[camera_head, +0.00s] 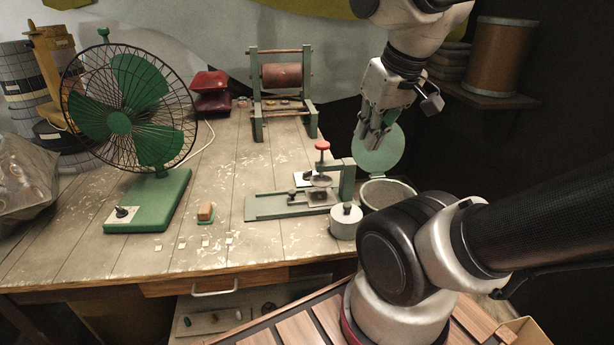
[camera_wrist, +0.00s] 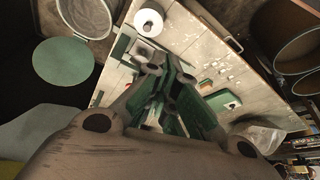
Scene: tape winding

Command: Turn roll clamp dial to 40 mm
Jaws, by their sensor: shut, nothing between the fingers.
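A pale round drum with a small knob on top (camera_head: 346,220) stands at the table's right front edge. It may be the roll clamp dial, but I see no scale or number on it. It also shows in the wrist view (camera_wrist: 148,23). Behind it is a green clamp-like fixture (camera_head: 347,180) with a red-topped screw (camera_head: 322,146) and a long green base (camera_head: 268,206). My gripper (camera_head: 371,140) is shut and empty, pointing down in the air above and right of the fixture, apart from everything. Its fingers also show in the wrist view (camera_wrist: 158,82).
A bin with a raised green lid (camera_head: 384,160) stands right of the table. A green fan (camera_head: 128,110) fills the left side. A roller stand (camera_head: 282,77) is at the back.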

